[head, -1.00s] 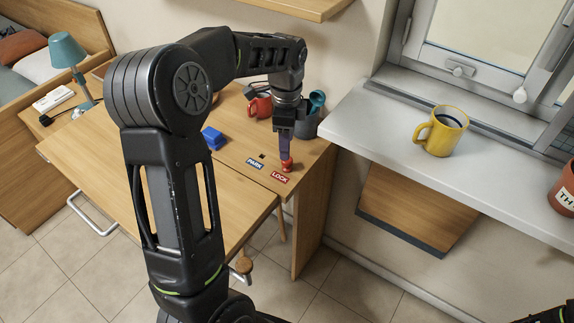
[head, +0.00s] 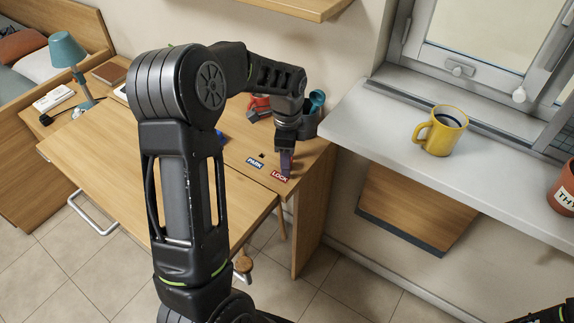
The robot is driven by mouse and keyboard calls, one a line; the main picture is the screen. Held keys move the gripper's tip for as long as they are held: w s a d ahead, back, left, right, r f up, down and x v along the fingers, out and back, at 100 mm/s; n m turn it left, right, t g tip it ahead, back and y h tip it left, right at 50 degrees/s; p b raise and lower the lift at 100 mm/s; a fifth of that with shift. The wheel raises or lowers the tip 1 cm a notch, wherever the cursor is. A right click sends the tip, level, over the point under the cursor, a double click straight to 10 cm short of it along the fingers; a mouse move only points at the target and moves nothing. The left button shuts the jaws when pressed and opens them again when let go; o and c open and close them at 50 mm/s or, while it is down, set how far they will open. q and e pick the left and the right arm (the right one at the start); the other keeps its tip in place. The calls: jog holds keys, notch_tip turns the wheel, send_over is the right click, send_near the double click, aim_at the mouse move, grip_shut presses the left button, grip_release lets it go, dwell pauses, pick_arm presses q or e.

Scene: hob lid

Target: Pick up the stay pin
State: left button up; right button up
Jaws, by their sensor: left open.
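My left gripper (head: 286,168) points down over the desk top, with its fingertips right at the red LOCK label (head: 280,176). It is open. The red stay pin, visible at this spot a second ago, is hidden behind the gripper now; I cannot tell whether the fingers stand around it or touch it. The blue PARK label (head: 255,162) lies to the left, with a small dark hole (head: 262,155) just behind it.
The windowsill (head: 375,130) with a yellow mug (head: 440,132) is at the right. A teal lamp (head: 68,50) stands at the far left. The front of the desk (head: 110,180) is clear.

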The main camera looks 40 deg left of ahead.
dwell(0.5)
pick_arm(q)
grip_shut()
dwell(0.3)
